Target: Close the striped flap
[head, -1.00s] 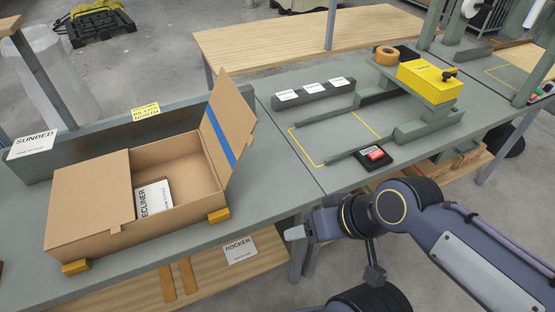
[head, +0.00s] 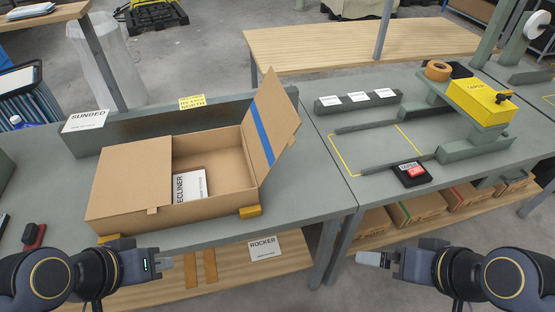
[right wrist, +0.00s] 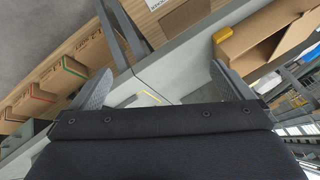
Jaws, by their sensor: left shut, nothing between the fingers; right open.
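A cardboard box (head: 130,215) lies on the grey workbench in the head view. Its left flap (head: 128,178) is folded over the left half. The striped flap (head: 270,128), with a blue stripe, stands up and leans outward at the box's right side. A white RECLINER card (head: 190,186) shows inside the box. My left gripper (head: 166,262) is shut and empty, in front of the bench and below the box's left front. My right gripper (head: 368,259) is in front of the bench, right of the box and apart from it. The right wrist view shows its fingers (right wrist: 158,88) spread with nothing between them.
Yellow blocks (head: 250,211) sit against the box's front edge. A grey rail stands behind it with the SUNBED sign (head: 86,121). The right bench holds a yellow taper machine (head: 480,101) and a black pad with a red button (head: 412,173).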

